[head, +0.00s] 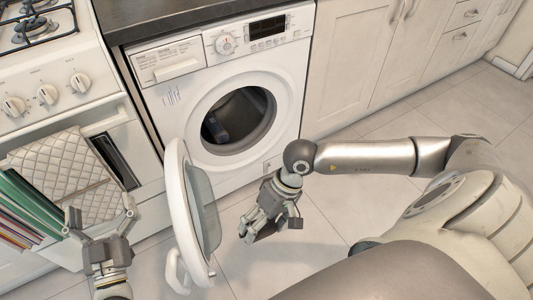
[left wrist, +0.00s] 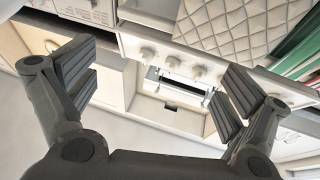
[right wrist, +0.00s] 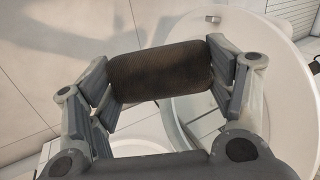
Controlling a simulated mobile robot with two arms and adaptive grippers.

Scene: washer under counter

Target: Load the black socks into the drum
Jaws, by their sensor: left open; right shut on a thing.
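The washer's round door (head: 205,215) stands open, and its drum (head: 262,110) shows behind the opening. A dark bluish item (head: 214,127) lies inside the drum; I cannot tell what it is. My right gripper (head: 266,228) is in front of the washer, to the right of the open door. In the right wrist view, it is shut on a rolled black sock bundle (right wrist: 160,70), held crosswise between its fingers. In the head view the sock is mostly hidden by the fingers. My left gripper (head: 100,215) is open and empty in front of the oven; its spread fingers also show in the left wrist view (left wrist: 160,85).
A stove with knobs (head: 47,95) stands left of the washer, with a quilted cloth (head: 65,175) and striped towels (head: 25,215) hanging there. White cabinets (head: 365,55) are at the right. The tiled floor (head: 310,225) is clear. The open door stands between my grippers.

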